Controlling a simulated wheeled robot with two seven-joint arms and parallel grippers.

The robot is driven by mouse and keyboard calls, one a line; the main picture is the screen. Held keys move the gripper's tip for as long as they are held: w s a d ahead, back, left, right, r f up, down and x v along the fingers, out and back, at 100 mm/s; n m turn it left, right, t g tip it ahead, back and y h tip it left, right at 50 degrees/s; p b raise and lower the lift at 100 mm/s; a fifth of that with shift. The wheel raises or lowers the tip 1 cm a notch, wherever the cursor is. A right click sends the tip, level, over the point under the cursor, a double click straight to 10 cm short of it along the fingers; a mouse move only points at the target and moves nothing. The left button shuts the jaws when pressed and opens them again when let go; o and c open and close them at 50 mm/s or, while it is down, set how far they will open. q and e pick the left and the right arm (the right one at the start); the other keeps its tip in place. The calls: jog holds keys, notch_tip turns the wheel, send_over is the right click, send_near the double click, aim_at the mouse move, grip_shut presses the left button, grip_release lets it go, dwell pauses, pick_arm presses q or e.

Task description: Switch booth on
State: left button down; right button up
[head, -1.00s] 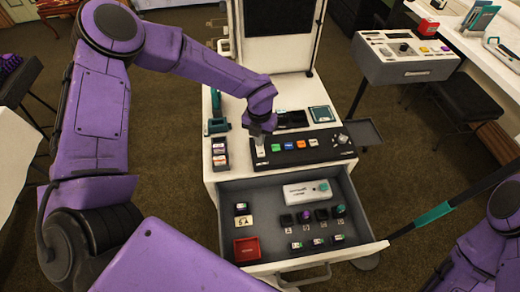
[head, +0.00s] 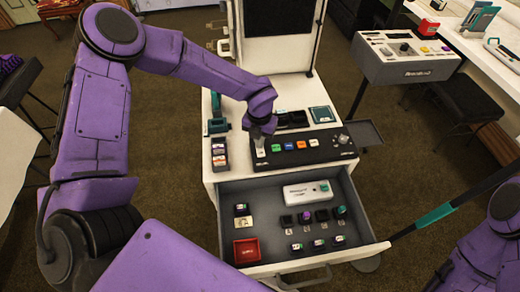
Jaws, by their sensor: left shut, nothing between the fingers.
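The booth is a white cabinet (head: 207,172) with a dark upright panel (head: 281,17) at its back. A black control strip (head: 320,155) lies on its top, with a row of coloured buttons and a knob (head: 343,140) at the right end. My left gripper (head: 260,140) is shut and points down over the strip's left end, at a white switch-like part (head: 260,151). I cannot tell whether the fingertips touch it.
An open drawer (head: 370,247) below holds a white box (head: 307,192), a red tray (head: 247,251) and several small dark blocks. A teal-and-dark device (head: 217,112) stands at the top's left. A second console (head: 405,57) stands at the upper right.

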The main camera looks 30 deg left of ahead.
pick_arm(q)
jog(key=shift+r+p, duration=2.8)
jog(key=shift+r, duration=0.65)
jog(key=shift+f, duration=0.1)
